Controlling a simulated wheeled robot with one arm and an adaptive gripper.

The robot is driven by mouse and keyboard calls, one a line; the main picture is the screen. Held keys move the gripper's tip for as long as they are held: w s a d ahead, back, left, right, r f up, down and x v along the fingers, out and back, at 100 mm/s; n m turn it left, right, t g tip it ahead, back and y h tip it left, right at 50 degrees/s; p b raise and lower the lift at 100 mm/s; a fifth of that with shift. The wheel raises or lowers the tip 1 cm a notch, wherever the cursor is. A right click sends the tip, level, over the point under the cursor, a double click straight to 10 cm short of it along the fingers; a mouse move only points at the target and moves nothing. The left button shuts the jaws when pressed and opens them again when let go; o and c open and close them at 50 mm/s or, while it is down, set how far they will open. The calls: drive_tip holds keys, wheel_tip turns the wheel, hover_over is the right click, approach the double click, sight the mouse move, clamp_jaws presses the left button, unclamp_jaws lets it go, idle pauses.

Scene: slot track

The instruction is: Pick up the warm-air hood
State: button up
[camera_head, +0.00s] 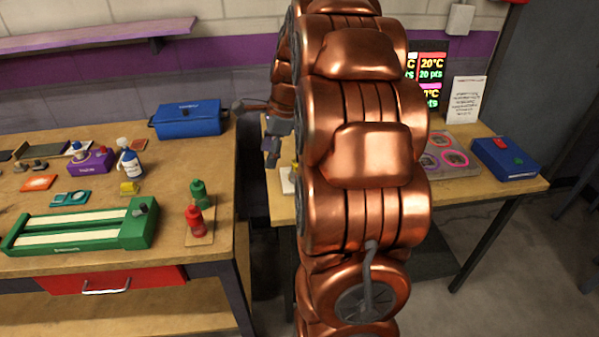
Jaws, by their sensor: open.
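I cannot clearly make out a warm-air hood; it may be hidden behind my copper-coloured arm, which covers the middle of the right table (508,190). My gripper (270,157) is small and dark grey, at the left edge of that table, with its fingers pointing down. It is open, and I see nothing between its fingers. A white block with a small yellow part (288,182) sits just below and right of it, partly hidden by my arm.
Right table: a blue box (507,160), a grey board with pink rings (455,158), a white sheet and a lit screen (432,62). Left bench: a blue case (188,119), a green track (85,230), red and green bottles (195,220). A narrow gap separates the tables.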

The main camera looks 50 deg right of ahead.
drive_tip(key=w+d+f+m+t, duration=0.1)
drive_tip(key=d+f+m+t, duration=0.1)
drive_tip(key=d+m, duration=0.95)
drive_tip(key=shift+w+d+f+n+h+p, duration=0.2)
drive_tip(key=shift+w+d+f+n, duration=0.35)
drive_tip(key=shift+f, duration=0.7)
drive_tip(key=shift+w+d+f+n+h+p, duration=0.1)
drive_tip(key=shift+w+d+f+n+p, duration=0.35)
drive_tip(key=shift+f, duration=0.75)
drive_tip(key=shift+w+d+f+n+h+p, duration=0.1)
drive_tip(key=shift+w+d+f+n, duration=0.2)
drive_tip(key=shift+f+n, duration=0.7)
drive_tip(key=shift+f+m, duration=0.2)
drive_tip(key=shift+m, duration=0.05)
clamp_jaws()
